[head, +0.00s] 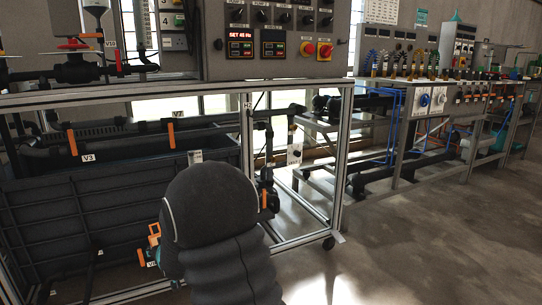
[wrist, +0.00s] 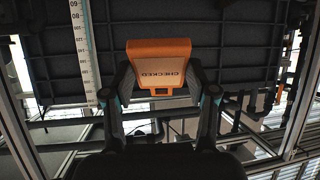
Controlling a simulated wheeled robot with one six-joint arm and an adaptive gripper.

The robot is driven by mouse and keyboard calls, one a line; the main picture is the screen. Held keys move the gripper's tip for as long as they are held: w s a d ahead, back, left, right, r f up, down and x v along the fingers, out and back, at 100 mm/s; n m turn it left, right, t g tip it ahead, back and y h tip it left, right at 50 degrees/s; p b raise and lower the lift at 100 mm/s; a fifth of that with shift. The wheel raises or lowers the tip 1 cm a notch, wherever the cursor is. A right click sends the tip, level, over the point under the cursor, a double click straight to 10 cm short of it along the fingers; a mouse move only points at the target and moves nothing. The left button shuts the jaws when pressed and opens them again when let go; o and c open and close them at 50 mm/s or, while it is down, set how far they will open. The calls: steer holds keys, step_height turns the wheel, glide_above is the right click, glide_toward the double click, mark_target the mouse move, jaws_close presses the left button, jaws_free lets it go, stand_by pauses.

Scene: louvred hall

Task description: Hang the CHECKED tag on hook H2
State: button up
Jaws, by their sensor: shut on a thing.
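The CHECKED tag (wrist: 158,62) is an orange plate with dark lettering and a slot at its near end. My gripper (wrist: 160,84) is shut on it in the wrist view, one finger on each side. In the head view a small orange part of the tag (head: 154,231) shows beside my dark arm, which covers most of the gripper. A small label that seems to read H2 (head: 248,106) is on the upright frame post, above and right of the tag. I cannot make out the hook itself clearly.
A dark ribbed tank (head: 70,215) stands inside the metal frame behind the tag, with pipes and orange valve handles (head: 171,135) above it. A control panel (head: 275,40) is over the frame. A white scale (wrist: 86,45) stands left in the wrist view. Open floor (head: 430,245) lies to the right.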

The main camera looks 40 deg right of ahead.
steer(key=s+d+r+m+t+h, duration=0.15)
steer(key=s+d+r+t, duration=0.3)
steer(key=d+r, duration=1.15)
steer(key=s+d+r+m+t+h, duration=0.1)
steer(key=s+d+r+t+h, duration=0.3)
steer(key=d+r, duration=1.15)
steer(key=w+d+f+y+p, duration=0.1)
steer(key=w+d+f+p, duration=0.1)
steer(key=w+d, duration=0.4)
steer(key=shift+w+f+n, duration=0.35)
steer(key=shift+w+f, duration=0.4)
steer(key=shift+f, duration=0.1)
steer(key=shift+w+f+t+b, duration=0.15)
steer(key=shift+t+b, duration=0.1)
steer(key=shift+b, duration=0.05)
steer(key=shift+b, duration=0.3)
steer(key=shift+w, duration=0.1)
steer(key=shift+w+d+p, duration=0.2)
steer(key=shift+w+d, duration=0.05)
steer(key=shift+w, duration=0.6)
steer(key=shift+w+d+p, duration=0.2)
steer(key=shift+w, duration=0.65)
steer(key=shift+w+d+p, duration=0.2)
steer(key=shift+w+d, duration=0.05)
steer(key=shift+w, duration=0.6)
